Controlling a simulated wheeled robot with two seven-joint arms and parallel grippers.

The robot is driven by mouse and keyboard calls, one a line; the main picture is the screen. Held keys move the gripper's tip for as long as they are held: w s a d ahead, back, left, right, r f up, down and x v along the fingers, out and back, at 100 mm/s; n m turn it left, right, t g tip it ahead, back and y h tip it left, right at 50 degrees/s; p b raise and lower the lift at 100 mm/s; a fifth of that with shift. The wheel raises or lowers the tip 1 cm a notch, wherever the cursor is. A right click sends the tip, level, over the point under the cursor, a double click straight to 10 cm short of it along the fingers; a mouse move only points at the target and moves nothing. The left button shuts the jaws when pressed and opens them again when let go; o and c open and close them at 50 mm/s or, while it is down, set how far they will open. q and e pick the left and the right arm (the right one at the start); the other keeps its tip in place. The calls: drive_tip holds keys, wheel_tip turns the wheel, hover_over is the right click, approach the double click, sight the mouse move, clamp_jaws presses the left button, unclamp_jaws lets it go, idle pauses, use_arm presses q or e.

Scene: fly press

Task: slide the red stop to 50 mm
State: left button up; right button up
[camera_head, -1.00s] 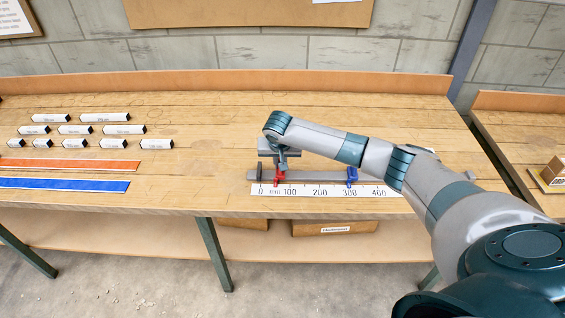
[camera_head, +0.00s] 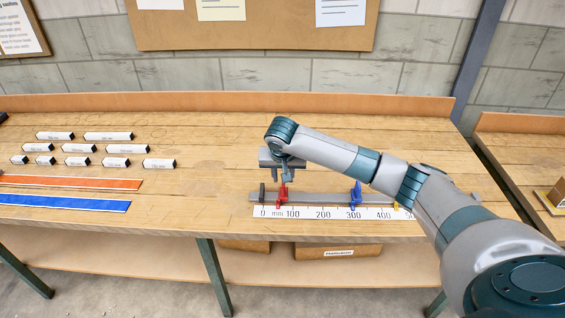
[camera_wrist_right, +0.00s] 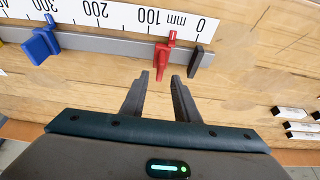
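The red stop (camera_head: 282,194) sits on the grey rail near its left end in the head view. Its position is between the 0 and 100 marks of the white scale (camera_head: 335,213). In the wrist view the red stop (camera_wrist_right: 165,58) again lies between 0 and 100, roughly midway. My right gripper (camera_wrist_right: 160,76) is open and empty, with its fingertips near the end of the red handle. In the head view my right gripper (camera_head: 286,178) is above and behind the stop, partly hidden by its wrist. My left gripper is out of view.
A blue stop (camera_head: 356,193) sits near 300 on the rail; it also shows in the wrist view (camera_wrist_right: 41,43). A dark end block (camera_wrist_right: 201,59) closes the rail beside 0. Labelled blocks, an orange strip (camera_head: 75,182) and a blue strip (camera_head: 65,202) lie left.

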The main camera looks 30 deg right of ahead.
drive_tip(key=b+v, duration=0.2)
drive_tip(key=v, duration=0.9)
drive_tip(key=shift+f, duration=0.15)
